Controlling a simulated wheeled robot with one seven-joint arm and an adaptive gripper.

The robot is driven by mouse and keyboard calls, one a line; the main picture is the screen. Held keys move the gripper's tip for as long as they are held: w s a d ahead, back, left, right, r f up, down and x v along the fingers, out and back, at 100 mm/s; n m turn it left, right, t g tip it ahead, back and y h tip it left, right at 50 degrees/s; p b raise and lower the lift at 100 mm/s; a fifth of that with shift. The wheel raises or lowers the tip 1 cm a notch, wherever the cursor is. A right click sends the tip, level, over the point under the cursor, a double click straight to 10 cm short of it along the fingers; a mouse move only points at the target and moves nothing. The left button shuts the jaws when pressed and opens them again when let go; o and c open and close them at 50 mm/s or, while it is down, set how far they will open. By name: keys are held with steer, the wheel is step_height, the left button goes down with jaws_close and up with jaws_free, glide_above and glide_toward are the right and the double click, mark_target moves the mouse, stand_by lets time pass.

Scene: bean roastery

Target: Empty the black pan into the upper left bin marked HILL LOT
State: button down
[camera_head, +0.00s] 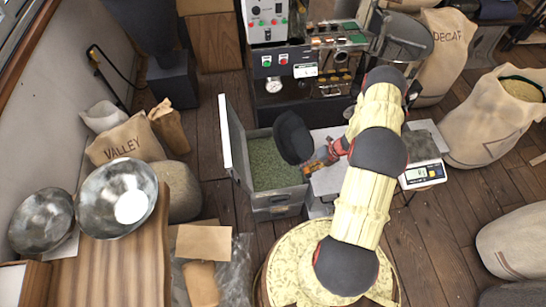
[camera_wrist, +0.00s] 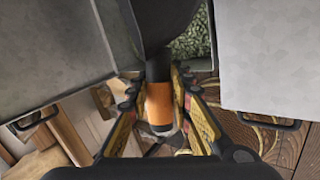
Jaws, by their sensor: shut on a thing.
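The black pan (camera_head: 292,137) is tilted steeply over an open bin (camera_head: 279,194) that holds greenish beans. The pan's inside is hidden. My gripper (camera_head: 328,157) is shut on the pan's handle, to the right of the bin. In the wrist view, my gripper's fingers (camera_wrist: 160,110) sit on both sides of the orange handle grip (camera_wrist: 160,102). The dark pan (camera_wrist: 163,20) rises beyond it, with beans (camera_wrist: 192,40) behind to the right. No HILL LOT marking can be read. Whether any beans are left in the pan cannot be seen.
The bin's raised lid (camera_head: 234,146) stands to its left. A control machine (camera_head: 300,60) is behind. A scale (camera_head: 422,174) is at the right. A VALLEY sack (camera_head: 125,143) stands behind that table.

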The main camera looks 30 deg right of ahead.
steer(key=shift+d+r+y+b, duration=0.15)
steer(key=shift+d+y+b, duration=0.15)
steer(key=shift+d, duration=0.05)
steer(key=shift+s+d+y+b, duration=0.1)
steer(key=shift+d+y+b, duration=0.25)
steer(key=shift+b, duration=0.2)
steer(key=d+m+t+y+b, duration=0.1)
steer(key=d+y+b, duration=0.5)
steer(key=b, duration=0.8)
steer(key=shift+s+d+t, duration=0.3)
steer(key=shift+s+d, duration=0.05)
steer(key=shift+s, duration=0.05)
